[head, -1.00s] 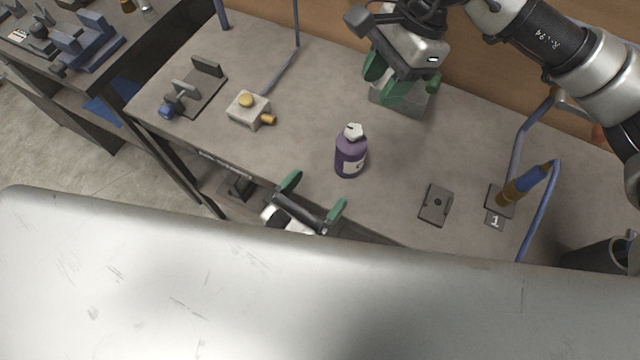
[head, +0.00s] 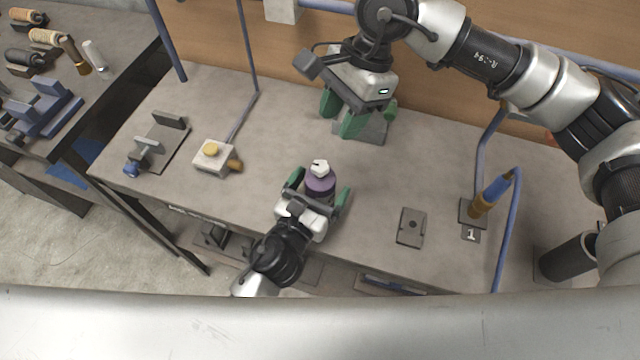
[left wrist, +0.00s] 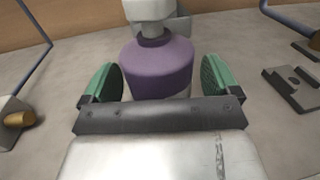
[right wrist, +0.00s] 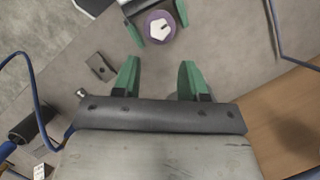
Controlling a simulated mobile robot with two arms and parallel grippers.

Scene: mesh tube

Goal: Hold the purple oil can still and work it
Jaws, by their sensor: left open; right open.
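The purple oil can (head: 321,184) with a white cap stands upright on the bench. In the left wrist view the can (left wrist: 158,68) sits between the two green fingers, with a gap on each side. My left gripper (head: 317,190) is open around it, and hides its lower part in the head view. My right gripper (head: 345,118) is open and empty above the back of the bench. In the right wrist view the can's top (right wrist: 160,28) is ahead, beyond the open right fingers (right wrist: 158,80).
A grey block (head: 372,128) sits below my right gripper.

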